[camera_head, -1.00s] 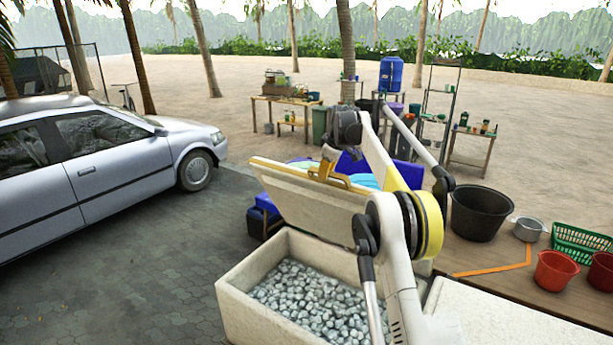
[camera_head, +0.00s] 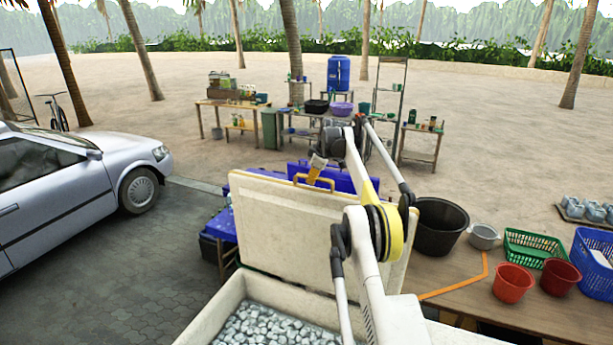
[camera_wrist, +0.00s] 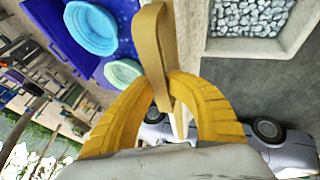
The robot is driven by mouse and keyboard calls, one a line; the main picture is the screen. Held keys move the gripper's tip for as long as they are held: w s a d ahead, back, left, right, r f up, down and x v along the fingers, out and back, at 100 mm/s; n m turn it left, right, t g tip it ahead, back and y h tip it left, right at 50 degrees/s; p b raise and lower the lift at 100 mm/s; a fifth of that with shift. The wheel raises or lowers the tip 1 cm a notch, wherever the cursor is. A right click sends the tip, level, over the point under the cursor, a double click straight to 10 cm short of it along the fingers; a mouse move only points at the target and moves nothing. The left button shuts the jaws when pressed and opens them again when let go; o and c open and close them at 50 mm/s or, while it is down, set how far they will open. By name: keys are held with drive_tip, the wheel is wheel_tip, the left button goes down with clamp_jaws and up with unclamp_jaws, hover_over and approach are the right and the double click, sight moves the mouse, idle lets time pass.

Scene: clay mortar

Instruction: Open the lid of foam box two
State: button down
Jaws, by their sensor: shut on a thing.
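The open foam box (camera_head: 235,295) is at the bottom of the head view, filled with grey-white ice-like lumps (camera_head: 262,328). Its pale lid (camera_head: 265,225) stands nearly upright along the box's far side. My gripper (camera_head: 317,181) is shut on the yellow handle (camera_head: 300,178) at the lid's top edge. My arm hides part of the lid and box. In the wrist view, my yellow fingers (camera_wrist: 172,85) close around the tan handle (camera_wrist: 152,45). The box (camera_wrist: 265,45) with its lumps shows at upper right there.
A blue-covered table (camera_head: 222,228) is behind the lid. At right, a wooden table (camera_head: 470,285) holds a black tub (camera_head: 438,228), a pot, red buckets and baskets. A silver car (camera_head: 70,190) stands left, with clear paving between.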

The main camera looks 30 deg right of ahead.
idle(0.3)
drive_tip(key=c, duration=1.4)
unclamp_jaws()
drive_tip(key=shift+o, duration=0.2)
drive_tip(key=shift+r, duration=0.15)
drive_tip(key=v, duration=1.2)
